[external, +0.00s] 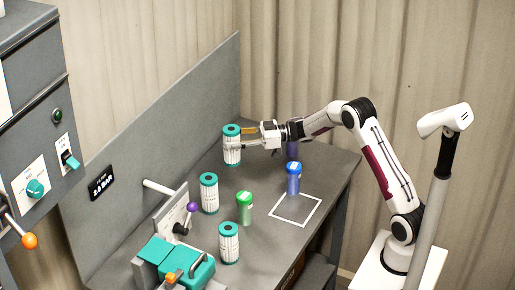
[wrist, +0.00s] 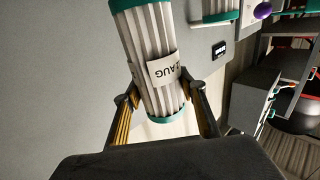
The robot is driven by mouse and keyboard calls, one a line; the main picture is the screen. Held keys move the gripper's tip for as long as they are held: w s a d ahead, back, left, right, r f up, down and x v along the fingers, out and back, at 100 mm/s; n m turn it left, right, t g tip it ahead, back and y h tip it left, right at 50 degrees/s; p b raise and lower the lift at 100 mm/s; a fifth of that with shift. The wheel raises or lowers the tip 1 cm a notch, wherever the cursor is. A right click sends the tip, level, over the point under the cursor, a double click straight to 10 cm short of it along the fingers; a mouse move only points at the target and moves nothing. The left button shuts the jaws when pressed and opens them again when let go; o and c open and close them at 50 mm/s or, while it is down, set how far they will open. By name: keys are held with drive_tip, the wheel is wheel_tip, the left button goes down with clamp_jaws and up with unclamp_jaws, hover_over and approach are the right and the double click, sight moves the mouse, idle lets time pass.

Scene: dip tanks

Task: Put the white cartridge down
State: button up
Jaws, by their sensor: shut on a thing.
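My gripper (external: 240,146) is shut on a white pleated cartridge (external: 232,157) with teal end caps, at the back of the grey table near the grey panel. The cartridge is close to upright; I cannot tell whether its base touches the table. In the wrist view the held cartridge (wrist: 160,95) sits between both fingers of my gripper (wrist: 160,95), with a label reading "AUG" facing the camera. Two similar cartridges stand on the table, one in the middle (external: 209,196) and one nearer the front (external: 228,246).
A green-capped container (external: 244,210) and a blue one (external: 293,182) stand on the table. A white square outline (external: 280,217) on the table is empty. A teal fixture (external: 190,268) and a purple-knobbed lever (external: 192,207) are at the front left. The grey panel (external: 150,150) borders the left.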

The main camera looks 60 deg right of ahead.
sight(233, 160)
idle(0.4)
drive_tip(key=shift+f, duration=3.1)
drive_tip(key=shift+f, duration=0.1)
drive_tip(key=shift+f, duration=1.8)
drive_tip(key=shift+f, duration=0.15)
drive_tip(key=o, duration=1.2)
drive_tip(key=shift+o, duration=0.2)
